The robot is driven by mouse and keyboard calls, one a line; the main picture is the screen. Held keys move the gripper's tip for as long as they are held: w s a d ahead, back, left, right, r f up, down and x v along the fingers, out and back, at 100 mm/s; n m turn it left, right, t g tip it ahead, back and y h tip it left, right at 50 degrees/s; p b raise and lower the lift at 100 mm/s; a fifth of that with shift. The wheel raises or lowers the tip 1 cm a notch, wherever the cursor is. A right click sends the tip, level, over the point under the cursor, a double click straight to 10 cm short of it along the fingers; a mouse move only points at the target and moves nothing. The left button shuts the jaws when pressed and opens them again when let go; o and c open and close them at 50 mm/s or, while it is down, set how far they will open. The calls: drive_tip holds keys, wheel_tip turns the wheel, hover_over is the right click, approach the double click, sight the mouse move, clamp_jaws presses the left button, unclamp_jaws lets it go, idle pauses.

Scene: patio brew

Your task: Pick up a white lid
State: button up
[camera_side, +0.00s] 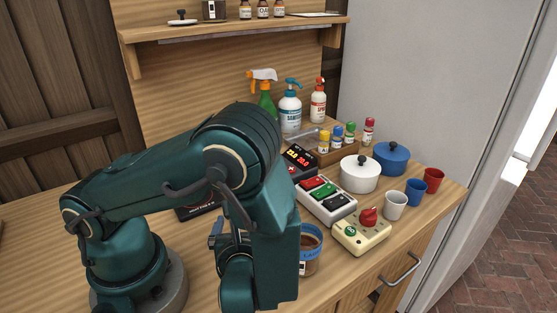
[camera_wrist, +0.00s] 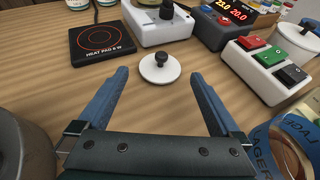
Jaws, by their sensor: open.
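A round white lid (camera_wrist: 152,72) with a black knob lies flat on the wooden counter in the wrist view. My gripper (camera_wrist: 160,76) is open and empty. Its two blue fingers reach along both sides toward the lid, which shows ahead between the fingertips; I cannot tell the exact gap. In the side view my arm hides this lid, and only part of my gripper (camera_side: 220,238) shows. Another white lid (camera_side: 183,22) with a black knob sits on the upper shelf. A white pot (camera_side: 359,178) with a black knob stands on the counter's right.
A heat pad (camera_wrist: 101,40) and a white box with a black knob (camera_wrist: 158,33) stand beyond the lid. A switch box (camera_wrist: 268,72) is at right. A labelled jar (camera_wrist: 296,140) with a blue rim is close at lower right. Bare counter surrounds the lid.

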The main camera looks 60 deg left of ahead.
drive_tip(key=shift+x, duration=2.45)
drive_tip(key=shift+c, duration=0.3)
drive_tip(key=c, duration=1)
